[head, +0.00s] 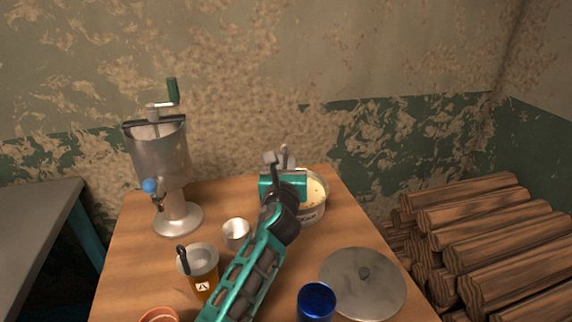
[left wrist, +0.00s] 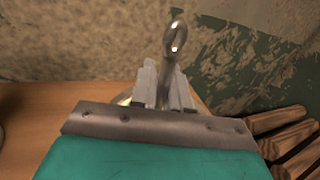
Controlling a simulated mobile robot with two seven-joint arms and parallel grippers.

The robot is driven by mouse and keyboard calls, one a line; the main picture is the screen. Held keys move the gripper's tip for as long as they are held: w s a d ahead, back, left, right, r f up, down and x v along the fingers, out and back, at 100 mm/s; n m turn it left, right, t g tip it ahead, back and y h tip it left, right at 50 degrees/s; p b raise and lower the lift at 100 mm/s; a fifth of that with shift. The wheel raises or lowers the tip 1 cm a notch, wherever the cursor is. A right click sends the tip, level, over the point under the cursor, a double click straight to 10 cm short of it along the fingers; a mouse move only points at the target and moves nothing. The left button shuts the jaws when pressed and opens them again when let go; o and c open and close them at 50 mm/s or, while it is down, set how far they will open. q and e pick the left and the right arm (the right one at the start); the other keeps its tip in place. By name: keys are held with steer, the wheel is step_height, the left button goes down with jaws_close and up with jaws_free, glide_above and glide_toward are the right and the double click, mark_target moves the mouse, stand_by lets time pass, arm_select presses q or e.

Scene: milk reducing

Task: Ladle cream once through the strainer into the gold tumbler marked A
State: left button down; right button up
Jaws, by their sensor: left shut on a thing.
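My left gripper (head: 280,158) is shut on the upright handle of the ladle, whose hooked top (left wrist: 176,38) rises above the fingers (left wrist: 163,85) in the left wrist view. The gripper is over the left side of the pot of cream (head: 313,212); pale cream (head: 316,190) shows inside. The ladle's bowl is hidden behind my arm and the pot. The gold tumbler marked A (head: 204,287) stands at the front left. The strainer (head: 198,260), with a dark handle, sits on its mouth. My right gripper is not in view.
A metal separator (head: 160,165) with a crank and blue tap stands back left. A small silver cup (head: 236,232) is between it and my arm. A round lid (head: 362,285), a blue cup (head: 316,302) and an orange-brown bowl (head: 160,315) are in front. Logs (head: 480,230) lie right of the table.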

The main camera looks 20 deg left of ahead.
mark_target(285, 147)
arm_select(q)
steer(key=shift+r, duration=0.15)
steer(key=shift+r+p, duration=0.85)
steer(key=shift+p, duration=0.15)
steer(key=shift+r+p, duration=0.85)
steer(key=shift+p, duration=0.1)
step_height(285, 147, up, 2)
steer(key=shift+r+p, duration=0.1)
steer(key=shift+p, duration=1.05)
step_height(285, 147, up, 2)
steer(key=shift+r+p, duration=0.2)
steer(key=shift+p, duration=0.6)
steer(key=shift+a, duration=0.1)
steer(key=shift+s+a+f+n, duration=0.1)
steer(key=shift+s+a+n, duration=0.05)
steer(key=shift+a+n, duration=0.45)
steer(key=shift+s+a+f+n, duration=0.15)
steer(key=shift+a+n, duration=0.25)
steer(key=shift+n, duration=0.4)
